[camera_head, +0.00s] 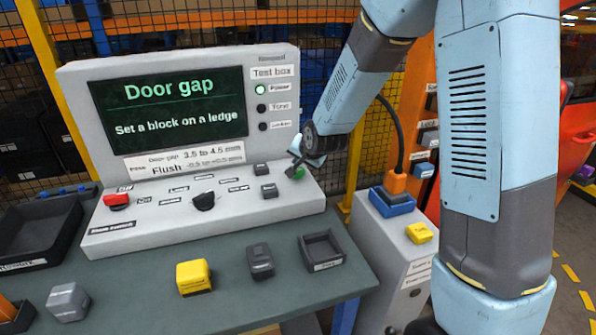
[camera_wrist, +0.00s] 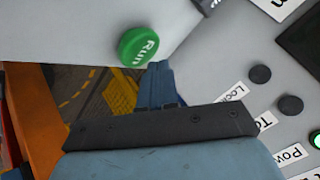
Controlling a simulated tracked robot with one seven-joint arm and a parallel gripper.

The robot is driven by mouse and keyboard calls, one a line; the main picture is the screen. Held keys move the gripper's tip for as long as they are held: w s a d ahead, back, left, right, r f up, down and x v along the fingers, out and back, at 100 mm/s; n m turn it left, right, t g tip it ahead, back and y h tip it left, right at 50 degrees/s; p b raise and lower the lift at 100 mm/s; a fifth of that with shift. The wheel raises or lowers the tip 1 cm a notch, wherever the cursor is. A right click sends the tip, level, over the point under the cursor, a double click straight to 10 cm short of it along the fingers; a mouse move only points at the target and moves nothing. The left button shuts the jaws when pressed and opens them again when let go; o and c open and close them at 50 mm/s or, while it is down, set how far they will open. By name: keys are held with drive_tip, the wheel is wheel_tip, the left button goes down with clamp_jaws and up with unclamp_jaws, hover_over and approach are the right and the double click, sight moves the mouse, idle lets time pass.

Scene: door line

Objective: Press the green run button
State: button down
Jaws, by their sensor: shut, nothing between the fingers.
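The green run button (camera_head: 298,173) is at the right end of the sloped panel of the grey test box (camera_head: 262,230). In the wrist view the round green button (camera_wrist: 138,46), marked "Run", sits just left of my fingertips. My gripper (camera_head: 294,165) comes down from the upper right and is shut and empty, its tip at the button. It also shows in the wrist view (camera_wrist: 158,68). I cannot tell whether the tip touches the button. My gripper hides part of the button in the head view.
The panel also carries a red button (camera_head: 117,200), a black knob (camera_head: 204,201) and small dark buttons. The screen (camera_head: 170,112) reads "Door gap, Set a block on a ledge". Yellow (camera_head: 193,277), black (camera_head: 260,261) and grey (camera_head: 67,301) blocks and an empty tray (camera_head: 321,251) stand in front.

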drive_tip(key=shift+f, duration=0.1)
drive_tip(key=shift+s+f, duration=0.1)
drive_tip(key=shift+f, duration=0.15)
drive_tip(key=shift+f, duration=0.5)
idle(0.9)
drive_tip(key=shift+r, duration=0.95)
drive_tip(key=shift+r, duration=2.5)
wheel_tip(320, 180, up, 8)
drive_tip(key=shift+r, duration=0.2)
